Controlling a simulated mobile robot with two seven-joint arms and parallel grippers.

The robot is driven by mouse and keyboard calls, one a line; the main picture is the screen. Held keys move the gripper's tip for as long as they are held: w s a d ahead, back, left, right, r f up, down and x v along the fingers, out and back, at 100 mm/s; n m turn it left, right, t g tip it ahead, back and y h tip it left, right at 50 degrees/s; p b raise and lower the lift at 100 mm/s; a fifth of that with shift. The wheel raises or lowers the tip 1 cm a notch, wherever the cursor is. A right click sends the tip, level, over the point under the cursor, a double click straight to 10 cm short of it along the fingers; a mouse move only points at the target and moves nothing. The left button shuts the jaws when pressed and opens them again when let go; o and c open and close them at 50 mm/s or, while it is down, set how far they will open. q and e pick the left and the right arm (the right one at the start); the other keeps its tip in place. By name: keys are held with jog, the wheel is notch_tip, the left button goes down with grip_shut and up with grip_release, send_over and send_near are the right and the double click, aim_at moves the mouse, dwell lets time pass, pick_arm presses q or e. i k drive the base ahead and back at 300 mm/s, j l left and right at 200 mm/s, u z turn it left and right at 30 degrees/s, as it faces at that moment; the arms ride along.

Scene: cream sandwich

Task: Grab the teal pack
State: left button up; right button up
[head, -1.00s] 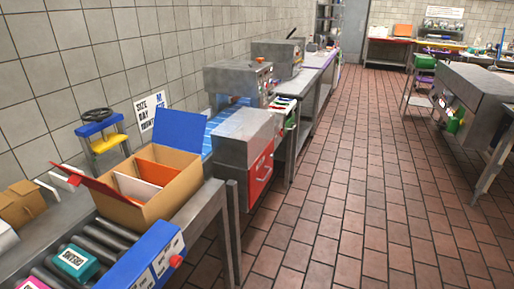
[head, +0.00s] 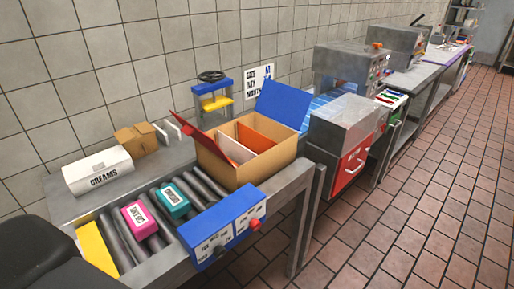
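The teal pack (head: 172,200) lies on the roller conveyor with a white label on top. It sits between a magenta pack (head: 140,219) on its left and an open cardboard box (head: 258,170) on its right. Nothing covers it. A dark, rounded shape, which may be part of my arm, fills the lower left corner. Neither of my grippers shows in the head view.
A blue control box (head: 222,228) with a red button stands at the conveyor's front edge. A yellow piece (head: 96,248) lies at the left end. A white CREAMS box (head: 98,172) stands behind. The tiled floor (head: 400,225) at right is clear.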

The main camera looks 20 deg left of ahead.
aim_at(175, 203)
jog(key=u, duration=1.55)
jog(key=k+l+z, duration=0.1)
